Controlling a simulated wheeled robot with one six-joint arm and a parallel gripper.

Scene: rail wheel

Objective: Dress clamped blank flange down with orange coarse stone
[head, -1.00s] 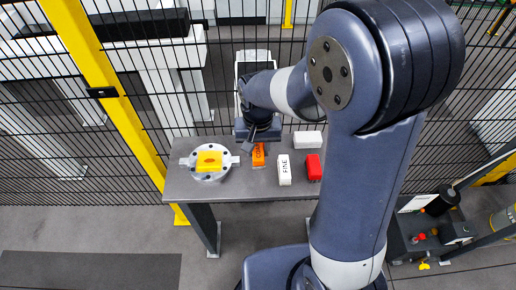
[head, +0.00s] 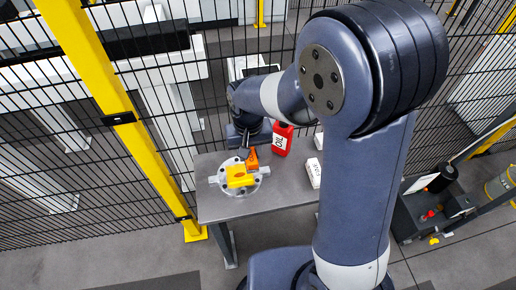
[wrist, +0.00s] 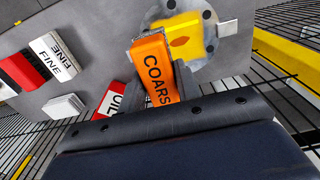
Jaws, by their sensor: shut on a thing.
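My gripper (wrist: 161,82) is shut on the orange stone marked COARSE (wrist: 154,62), its far end pointing toward the flange. In the head view the orange stone (head: 252,160) is at the back right edge of the yellow patch (head: 240,179). The round grey flange (head: 229,189) lies on the table with pale blocks at its sides. In the wrist view the flange (wrist: 213,66) shows bolt holes and its yellow patch (wrist: 186,42) has an orange mark. The stone's tip overlaps the patch in view; I cannot tell whether they touch.
A red OIL container (head: 282,140) stands right of my gripper. A white FINE stone (head: 313,173) lies further right. The wrist view also shows a red block (wrist: 20,73) and a white block (wrist: 63,107). The grey table (head: 275,194) is bare at the front. Mesh fence stands behind.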

